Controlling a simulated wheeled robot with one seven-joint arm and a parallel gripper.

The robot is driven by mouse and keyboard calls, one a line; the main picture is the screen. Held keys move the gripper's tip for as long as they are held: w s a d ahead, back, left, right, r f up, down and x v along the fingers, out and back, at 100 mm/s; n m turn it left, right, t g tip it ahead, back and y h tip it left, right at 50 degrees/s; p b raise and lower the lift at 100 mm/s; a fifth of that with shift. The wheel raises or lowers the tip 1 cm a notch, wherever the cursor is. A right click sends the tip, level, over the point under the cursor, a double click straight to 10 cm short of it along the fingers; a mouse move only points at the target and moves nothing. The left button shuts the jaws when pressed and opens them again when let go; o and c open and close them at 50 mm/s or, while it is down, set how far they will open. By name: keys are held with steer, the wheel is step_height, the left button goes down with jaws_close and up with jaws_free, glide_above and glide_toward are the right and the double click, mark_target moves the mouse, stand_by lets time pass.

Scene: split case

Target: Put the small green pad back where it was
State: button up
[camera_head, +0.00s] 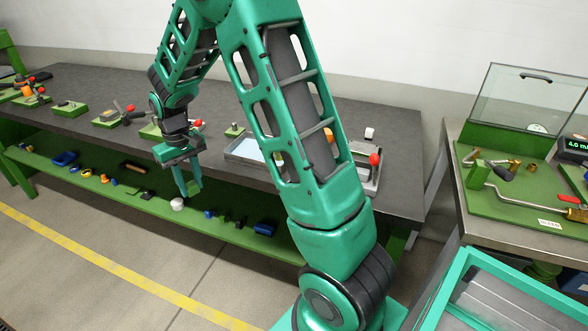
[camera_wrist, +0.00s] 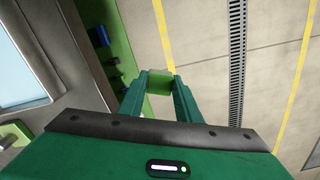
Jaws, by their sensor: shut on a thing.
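In the wrist view the small green pad (camera_wrist: 158,83) is between the two fingertips of my gripper (camera_wrist: 158,85), which is shut on it. The pad is in the air, with the shelf edge and floor behind it in that view. In the head view my gripper (camera_head: 189,186) points down in front of the workbench's front edge, over the lower shelf. I cannot make out the pad there.
The dark workbench (camera_head: 330,110) carries green fixtures with red knobs. The green lower shelf (camera_head: 75,176) holds several small parts, with a white round piece (camera_head: 177,204) close to my gripper. My forearm hides part of the bench. A side table (camera_head: 510,215) with a clear case stands right.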

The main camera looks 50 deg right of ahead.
steer(key=shift+w+d, duration=0.2)
steer(key=shift+w, duration=0.2)
steer(key=shift+s+d+r, duration=0.1)
steer(key=shift+d+r, duration=0.1)
steer(key=s+d+r+m, duration=0.7)
steer(key=s+d, duration=0.1)
steer(key=s, duration=0.3)
steer(key=s+d+r+m, duration=0.7)
steer(key=s, duration=0.4)
steer(key=d+f, duration=0.2)
steer(key=d, duration=0.2)
steer(key=d+f, duration=0.3)
steer(key=s+d+f, duration=0.1)
steer(key=d+f, duration=0.1)
steer(key=d, duration=0.2)
steer(key=shift+d+f, duration=0.15)
steer(key=shift+d, duration=0.2)
steer(key=shift+d+f, duration=0.1)
steer(key=shift+f, duration=2)
